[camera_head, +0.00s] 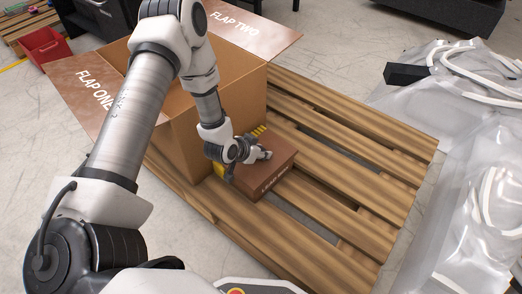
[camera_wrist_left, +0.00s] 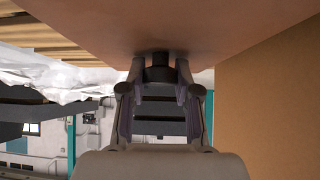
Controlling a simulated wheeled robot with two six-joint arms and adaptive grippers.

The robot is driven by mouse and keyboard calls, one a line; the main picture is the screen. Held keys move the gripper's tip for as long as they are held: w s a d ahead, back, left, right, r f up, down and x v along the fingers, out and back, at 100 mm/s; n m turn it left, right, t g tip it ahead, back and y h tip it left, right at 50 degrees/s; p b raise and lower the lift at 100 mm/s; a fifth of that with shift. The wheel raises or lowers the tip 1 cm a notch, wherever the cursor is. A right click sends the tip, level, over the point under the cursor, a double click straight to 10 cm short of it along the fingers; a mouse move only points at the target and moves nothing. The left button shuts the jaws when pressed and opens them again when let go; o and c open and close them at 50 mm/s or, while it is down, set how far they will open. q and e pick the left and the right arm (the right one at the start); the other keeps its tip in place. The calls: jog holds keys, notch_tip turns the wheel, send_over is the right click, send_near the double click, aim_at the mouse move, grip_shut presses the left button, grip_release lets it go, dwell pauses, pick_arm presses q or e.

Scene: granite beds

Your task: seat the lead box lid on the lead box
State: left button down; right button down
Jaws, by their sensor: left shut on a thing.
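The lead box (camera_head: 274,182) is a low brown block with lettering on its front side, on the wooden pallet beside a cardboard box. A brown top surface, seemingly the lid (camera_head: 282,151), shows at its upper face; I cannot tell whether a gap lies between them. My left gripper (camera_head: 260,154) is over this top. In the left wrist view my gripper (camera_wrist_left: 158,82) is shut on a small dark knob (camera_wrist_left: 158,60) against the brown lid surface (camera_wrist_left: 160,22). The arm and gripper hide part of the lid. My right gripper is not in view.
The open cardboard box (camera_head: 183,125) stands close left of the lead box, with FLAP ONE (camera_head: 85,82) and FLAP TWO (camera_head: 262,36) spread outward. The pallet (camera_head: 345,140) has bare slats to the right. Clear plastic bundles (camera_head: 465,150) lie beyond it.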

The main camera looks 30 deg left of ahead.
pick_arm(q)
jog(key=shift+f, duration=0.1)
jog(key=c, duration=0.7)
grip_release()
jog(key=shift+c, duration=0.2)
jog(key=v, duration=1.2)
